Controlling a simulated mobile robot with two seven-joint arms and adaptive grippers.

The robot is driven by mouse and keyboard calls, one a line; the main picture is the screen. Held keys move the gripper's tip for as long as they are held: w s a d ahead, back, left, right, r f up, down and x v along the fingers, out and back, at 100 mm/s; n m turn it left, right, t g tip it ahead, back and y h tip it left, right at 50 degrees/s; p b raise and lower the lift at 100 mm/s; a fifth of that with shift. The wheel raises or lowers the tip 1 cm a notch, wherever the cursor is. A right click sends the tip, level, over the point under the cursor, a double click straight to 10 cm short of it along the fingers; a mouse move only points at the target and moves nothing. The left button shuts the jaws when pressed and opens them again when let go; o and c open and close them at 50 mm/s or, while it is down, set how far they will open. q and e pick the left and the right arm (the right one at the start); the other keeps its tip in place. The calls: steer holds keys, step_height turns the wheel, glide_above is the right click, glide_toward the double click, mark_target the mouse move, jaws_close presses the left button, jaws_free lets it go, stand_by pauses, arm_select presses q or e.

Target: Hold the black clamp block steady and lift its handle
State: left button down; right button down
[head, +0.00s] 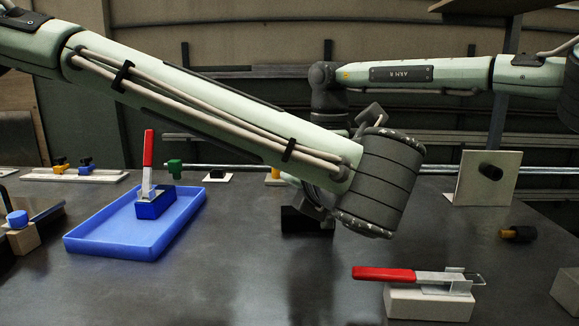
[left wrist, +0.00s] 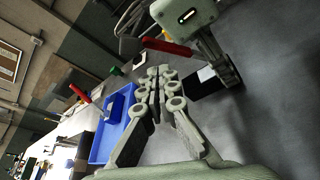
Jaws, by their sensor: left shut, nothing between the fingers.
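The black clamp block (head: 307,221) stands on the table mid-picture in the head view, partly hidden by my left arm. In the left wrist view the block (left wrist: 208,84) is right of my left fingers, and a red handle (left wrist: 168,46) lies low beyond them; where it joins the block is hidden. My left gripper (left wrist: 158,76) is shut and empty, its fingertips near the handle and apart from the block as far as I can tell. My right gripper (left wrist: 218,66) is at the block from above; its fingers are mostly hidden, so its grip is unclear.
A blue tray (head: 105,247) holds a blue clamp (head: 155,203) with a raised red handle. A pale clamp block (head: 428,303) with a lowered red handle stands front right. A white plate with a black knob (head: 483,178) stands at right. The front middle table is clear.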

arm_select(q)
steer(key=v, duration=0.5)
steer(key=shift+s+d+f, duration=0.1)
steer(key=shift+d+f, duration=0.2)
steer(key=shift+d, duration=0.05)
